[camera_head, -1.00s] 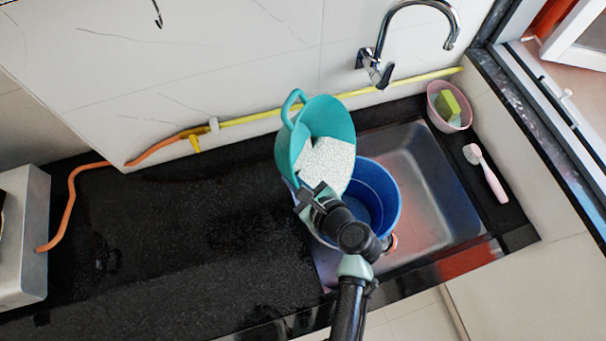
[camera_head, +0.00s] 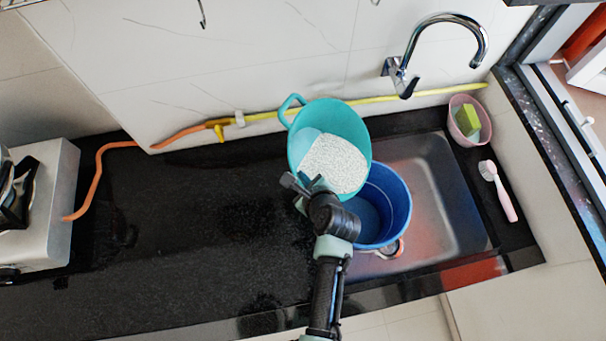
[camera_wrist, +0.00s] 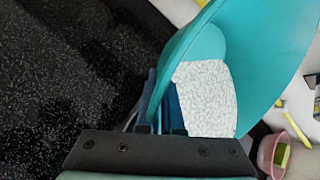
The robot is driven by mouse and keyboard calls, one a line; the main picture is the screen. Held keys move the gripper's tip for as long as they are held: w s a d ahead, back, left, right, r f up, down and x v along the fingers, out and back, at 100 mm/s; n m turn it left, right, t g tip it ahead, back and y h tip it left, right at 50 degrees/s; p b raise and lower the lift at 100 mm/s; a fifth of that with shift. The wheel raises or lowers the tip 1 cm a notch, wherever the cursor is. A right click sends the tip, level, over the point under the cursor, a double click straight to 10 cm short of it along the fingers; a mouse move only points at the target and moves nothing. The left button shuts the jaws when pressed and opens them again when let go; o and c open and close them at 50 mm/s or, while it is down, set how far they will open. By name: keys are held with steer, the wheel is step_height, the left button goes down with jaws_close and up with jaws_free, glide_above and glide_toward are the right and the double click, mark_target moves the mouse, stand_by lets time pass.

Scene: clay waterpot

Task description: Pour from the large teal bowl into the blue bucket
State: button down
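The large teal bowl (camera_head: 357,122) is held up over the left side of the blue bucket (camera_head: 399,205), tilted with its mouth partly towards the head camera. White speckled contents lie in its lower right part, close to the rim; no falling stream shows. In the wrist view the bowl (camera_wrist: 262,55) fills the upper right, with the white contents inside. My gripper (camera_head: 303,187) is at the bowl's near lower rim and appears shut on it; the exact contact is hidden. The bucket stands in the sink, its left part covered by the bowl and my arm. Its visible inside looks empty.
The metal sink (camera_head: 440,190) has free room right of the bucket. A chrome tap (camera_head: 440,20) hangs above. A pink bowl with a green sponge (camera_head: 467,121) and a pink brush (camera_head: 498,190) lie right. A yellow-orange hose (camera_head: 270,115) runs behind. The black counter (camera_head: 190,220) is clear.

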steer(key=shift+w+a+f+g+h+p, duration=0.1)
steer(key=shift+f+g+h+p, duration=0.15)
steer(key=shift+g+h+p, duration=0.2)
steer(key=shift+a+n, duration=0.1)
steer(key=shift+n, duration=0.2)
